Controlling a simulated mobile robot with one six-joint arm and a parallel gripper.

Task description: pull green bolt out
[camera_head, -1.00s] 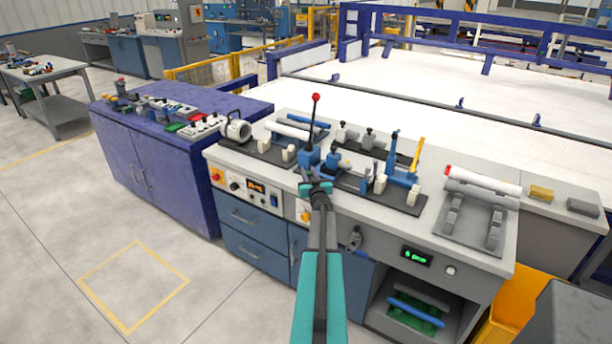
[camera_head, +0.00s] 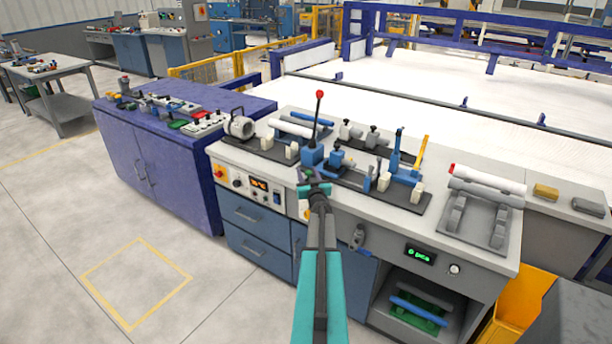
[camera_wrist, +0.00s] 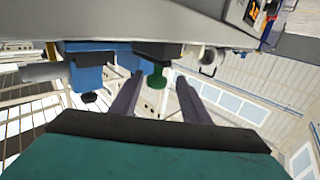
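The green bolt (camera_wrist: 157,77) shows in the wrist view, hanging from a dark holder beside a blue block (camera_wrist: 87,72). It has a wide head and a narrower shank. The two dark fingers of my gripper (camera_wrist: 160,92) are apart, one on each side of the bolt, with a gap to it. In the head view my gripper (camera_head: 314,188) is at the front edge of the bench, by the blue base of the red-knobbed lever (camera_head: 318,115). The bolt cannot be made out clearly there.
The grey workbench (camera_head: 470,258) carries clamps, white pipes and a pipe rack (camera_head: 476,222) at the right. A purple cabinet (camera_head: 160,170) stands to the left. A yellow bin (camera_head: 515,305) is at the lower right.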

